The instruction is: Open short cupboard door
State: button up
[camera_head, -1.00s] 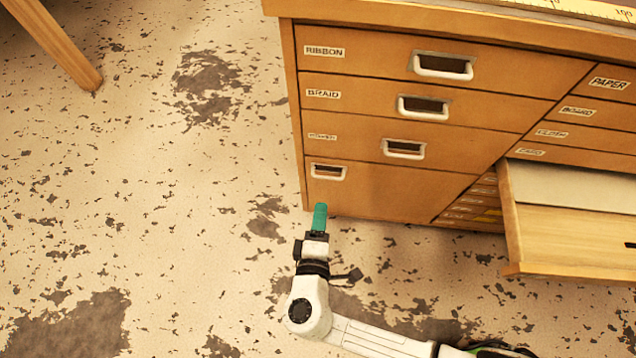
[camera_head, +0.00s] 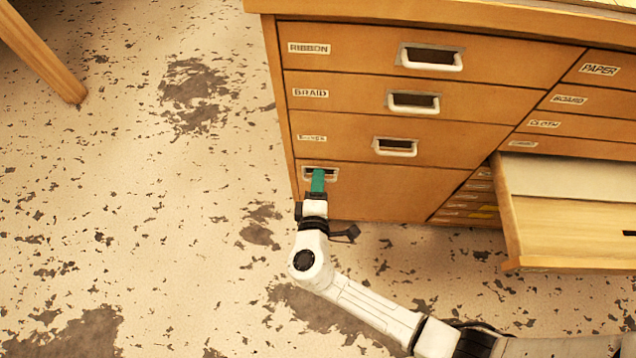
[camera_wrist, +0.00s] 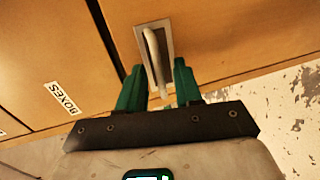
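The short cupboard door (camera_head: 385,192) is the wooden panel below the stacked drawers and looks shut. Its pale handle (camera_head: 328,174), in a metal-framed recess, is at the door's upper left and is partly hidden by my gripper. My gripper (camera_head: 318,176) has green fingers and reaches the handle from the front. In the wrist view the gripper (camera_wrist: 158,78) is open, with one finger on each side of the handle bar (camera_wrist: 154,60). A gap shows between the bar and the fingers.
Above the door are drawers labelled RIBBON (camera_head: 350,49) and BRAID (camera_head: 350,93). A drawer (camera_head: 570,235) stands pulled out at the right. A wooden leg (camera_head: 40,50) is at the upper left. The worn floor (camera_head: 140,230) to the left is clear.

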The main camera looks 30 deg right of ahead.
jog(key=shift+c, duration=0.3)
grip_shut()
dwell(1.0)
